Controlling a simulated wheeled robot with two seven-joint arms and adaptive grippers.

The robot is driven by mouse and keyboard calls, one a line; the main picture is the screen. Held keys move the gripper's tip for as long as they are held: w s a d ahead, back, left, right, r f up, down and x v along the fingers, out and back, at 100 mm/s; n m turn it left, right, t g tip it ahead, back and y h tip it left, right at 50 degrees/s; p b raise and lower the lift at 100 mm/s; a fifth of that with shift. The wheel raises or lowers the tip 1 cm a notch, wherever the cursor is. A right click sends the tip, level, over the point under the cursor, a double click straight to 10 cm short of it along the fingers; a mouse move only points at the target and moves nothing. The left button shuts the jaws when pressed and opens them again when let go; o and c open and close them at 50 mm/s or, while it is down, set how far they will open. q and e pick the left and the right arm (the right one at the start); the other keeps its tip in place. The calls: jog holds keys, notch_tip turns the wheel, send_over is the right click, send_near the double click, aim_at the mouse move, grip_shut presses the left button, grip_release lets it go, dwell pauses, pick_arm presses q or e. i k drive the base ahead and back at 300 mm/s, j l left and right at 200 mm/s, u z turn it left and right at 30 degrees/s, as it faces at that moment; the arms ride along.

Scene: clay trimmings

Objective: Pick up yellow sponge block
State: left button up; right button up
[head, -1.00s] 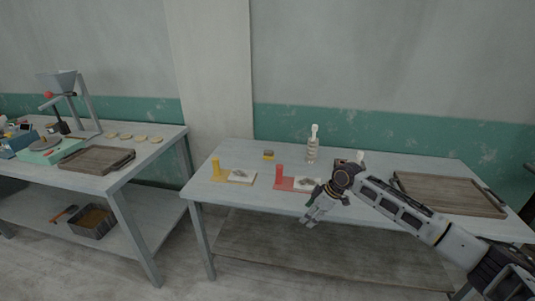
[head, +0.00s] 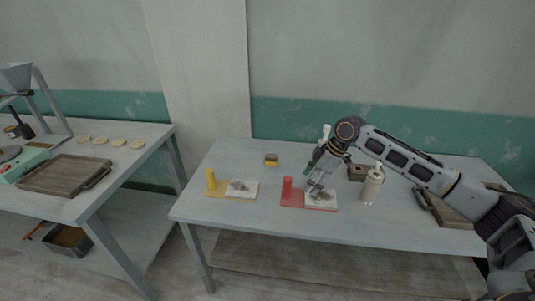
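The yellow sponge block (head: 271,160), with a dark top and a yellow lower part, lies at the back of the right table, left of its middle. My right gripper (head: 311,184) is low over the white tile (head: 322,204) beside the red base with its post (head: 288,190). It is to the right of the sponge and nearer the front, apart from it. Its fingers are small and point down, and I cannot tell whether they are open or touch the grey trimmings on the tile. My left gripper is out of view.
A yellow base with a post (head: 211,182) and a white tile with trimmings (head: 242,189) stand at the left. A silver bottle (head: 372,187), a brown box (head: 357,173) and a wooden tray (head: 426,205) are at the right. A white-topped bottle (head: 326,132) is partly hidden behind my arm.

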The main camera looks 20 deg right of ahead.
aim_at(271, 159)
jog(key=i, duration=1)
